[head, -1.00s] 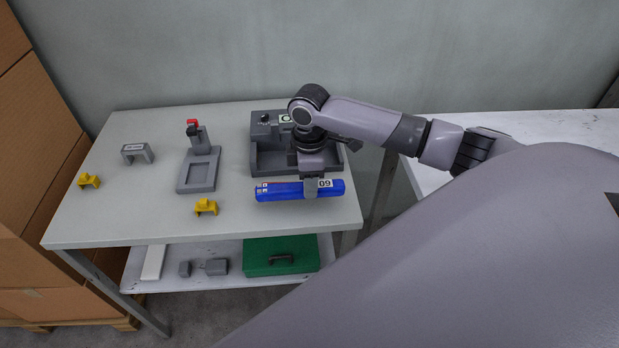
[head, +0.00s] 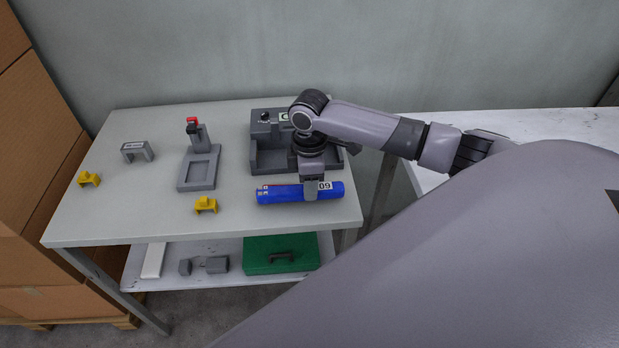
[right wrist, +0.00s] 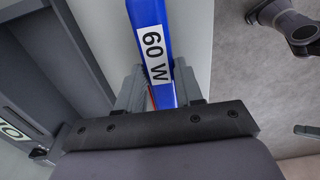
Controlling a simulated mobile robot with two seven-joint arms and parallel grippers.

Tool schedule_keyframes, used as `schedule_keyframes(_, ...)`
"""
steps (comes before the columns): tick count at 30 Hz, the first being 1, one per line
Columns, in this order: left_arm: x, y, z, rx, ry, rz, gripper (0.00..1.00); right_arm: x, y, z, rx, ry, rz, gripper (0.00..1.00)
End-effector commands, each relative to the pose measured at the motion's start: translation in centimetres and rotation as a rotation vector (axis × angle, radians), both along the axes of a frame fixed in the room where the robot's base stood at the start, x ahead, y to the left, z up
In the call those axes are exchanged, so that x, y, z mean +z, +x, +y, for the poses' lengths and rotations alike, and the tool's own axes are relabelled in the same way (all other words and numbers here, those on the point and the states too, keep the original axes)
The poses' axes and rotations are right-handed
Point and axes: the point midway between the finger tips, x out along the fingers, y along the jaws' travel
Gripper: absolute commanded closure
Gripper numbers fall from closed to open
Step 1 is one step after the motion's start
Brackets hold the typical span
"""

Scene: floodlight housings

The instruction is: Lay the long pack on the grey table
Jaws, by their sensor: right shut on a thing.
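The long pack (head: 275,194) is a blue bar with a white label, lying level near the front right edge of the grey table (head: 130,222). My right gripper (head: 310,192) is shut on it from above, right of its middle. In the right wrist view the pack (right wrist: 150,15) shows its "60 W" label between the fingers (right wrist: 155,90). I cannot tell whether the pack's underside touches the table. My left gripper is not in view.
A dark grey fixture (head: 265,150) stands just behind the pack. A grey stand with a red clamp (head: 198,165), yellow blocks (head: 205,205) and a grey bracket (head: 137,151) are farther left. A green case (head: 262,262) is on the lower shelf.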

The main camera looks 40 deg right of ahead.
Motion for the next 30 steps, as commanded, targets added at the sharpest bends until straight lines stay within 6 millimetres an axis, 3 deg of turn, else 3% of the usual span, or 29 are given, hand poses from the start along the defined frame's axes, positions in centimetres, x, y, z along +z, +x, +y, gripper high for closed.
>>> schedule_keyframes(27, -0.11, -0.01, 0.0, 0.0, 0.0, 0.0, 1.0, -0.95, 0.07, 0.02, 0.0, 0.001, -0.002, 1.0)
schedule_keyframes(28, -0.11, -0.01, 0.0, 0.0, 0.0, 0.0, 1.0, -0.95, 0.06, 0.01, 0.0, 0.001, -0.002, 0.54)
schedule_keyframes(30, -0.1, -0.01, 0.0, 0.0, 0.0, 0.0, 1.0, -0.95, 0.06, 0.01, 0.0, 0.001, -0.002, 0.34)
